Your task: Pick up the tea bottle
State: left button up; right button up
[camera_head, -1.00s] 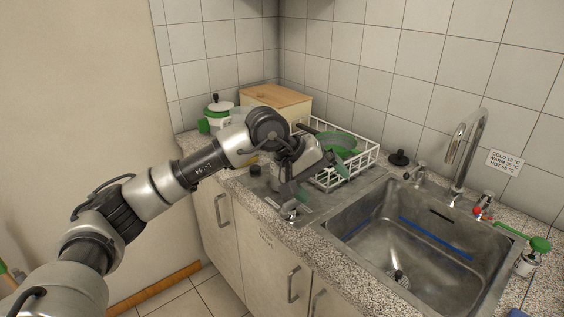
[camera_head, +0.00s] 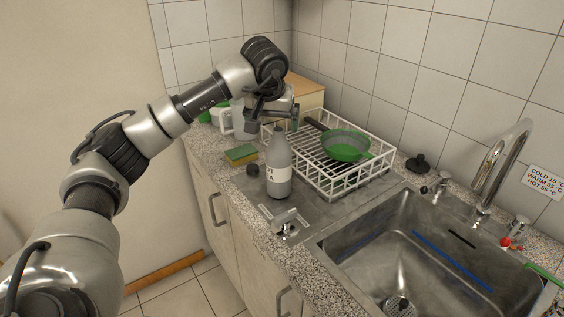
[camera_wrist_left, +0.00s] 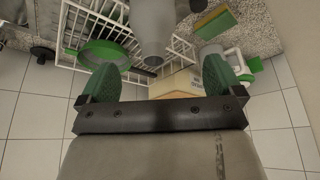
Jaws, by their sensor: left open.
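The grey bottle (camera_head: 278,170) with a white label stands upright on the metal drainboard, left of the sink. My left gripper (camera_head: 272,112) is open and empty, near the height of the bottle's top and close to it. In the left wrist view the bottle (camera_wrist_left: 154,25) appears upside down, ahead of the gap between my green fingertips (camera_wrist_left: 160,80). The fingers are not closed around it. My right gripper is not in view.
A white wire rack (camera_head: 375,172) with a green pan (camera_head: 345,146) stands right of the bottle. A sponge (camera_head: 241,155) and a small dark-capped object (camera_head: 253,171) are to its left. The sink (camera_head: 430,260) and faucet (camera_head: 500,165) are at the right.

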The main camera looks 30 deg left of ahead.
aim_at(279, 138)
pick_arm(q)
jog(key=shift+x, duration=0.9)
jog(key=shift+w+f, duration=0.15)
jog(key=shift+f, duration=0.15)
jog(key=x, duration=0.1)
jog(key=p+x, duration=0.1)
jog(key=x, duration=0.2)
jog(key=shift+w+d+f+p, duration=0.1)
jog(key=shift+w+d+p, duration=0.2)
jog(key=shift+w, duration=0.1)
jog(key=shift+w+a+f, duration=0.1)
jog(key=shift+f, duration=0.2)
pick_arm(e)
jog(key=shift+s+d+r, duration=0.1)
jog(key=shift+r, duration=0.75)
pick_arm(q)
jog(key=shift+c, duration=0.3)
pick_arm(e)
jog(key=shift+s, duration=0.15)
pick_arm(q)
jog(key=c, duration=0.5)
jog(key=shift+r, duration=0.1)
jog(key=c, duration=0.9)
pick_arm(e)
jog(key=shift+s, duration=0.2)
pick_arm(q)
jog(key=shift+o, duration=0.2)
